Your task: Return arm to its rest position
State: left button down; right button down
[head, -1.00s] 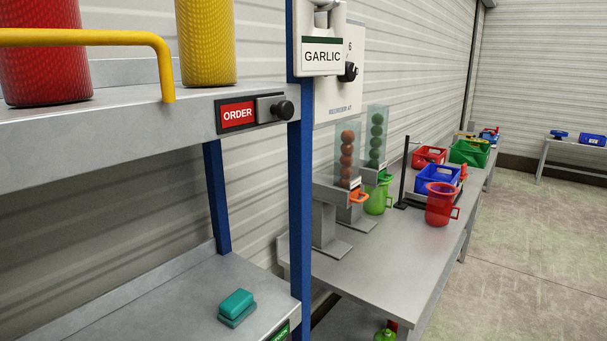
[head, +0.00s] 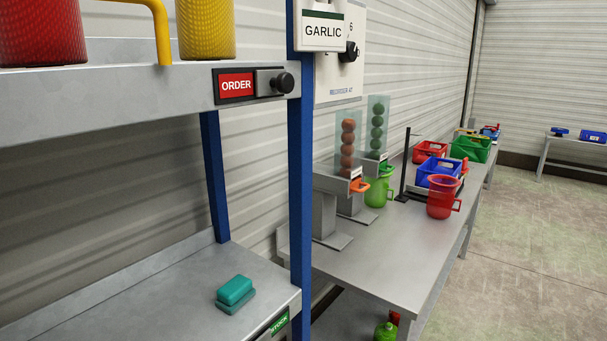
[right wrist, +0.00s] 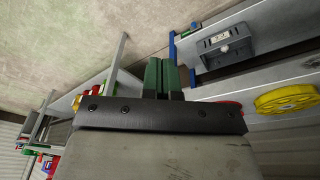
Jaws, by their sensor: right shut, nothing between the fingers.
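My right gripper (right wrist: 161,76) shows in the right wrist view, with its two green fingers close together and nothing held between them. It is in free air, apart from the shelves and tables around it. Neither of my arms shows in the head view, and my left gripper is not seen in any view.
A shelf rack with a blue post (head: 301,170) stands close on the left, with an ORDER knob (head: 284,82) on its upper shelf edge. A teal block (head: 235,290) lies on the lower shelf. A long table (head: 385,255) holds a red jug (head: 440,198). Open floor (head: 525,255) lies right.

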jog(key=s+d+f+b, duration=0.1)
jog(key=s+f, duration=0.5)
jog(key=f, duration=0.3)
jog(key=s+d+f+g+b, duration=0.1)
jog(key=s+f+b, duration=0.1)
jog(key=s+f, duration=0.3)
jog(key=s+d+f+b, duration=0.1)
jog(key=s+f, duration=0.5)
jog(key=f, duration=0.6)
jog(key=shift+s+f+g+b, duration=0.3)
jog(key=shift+b, duration=0.4)
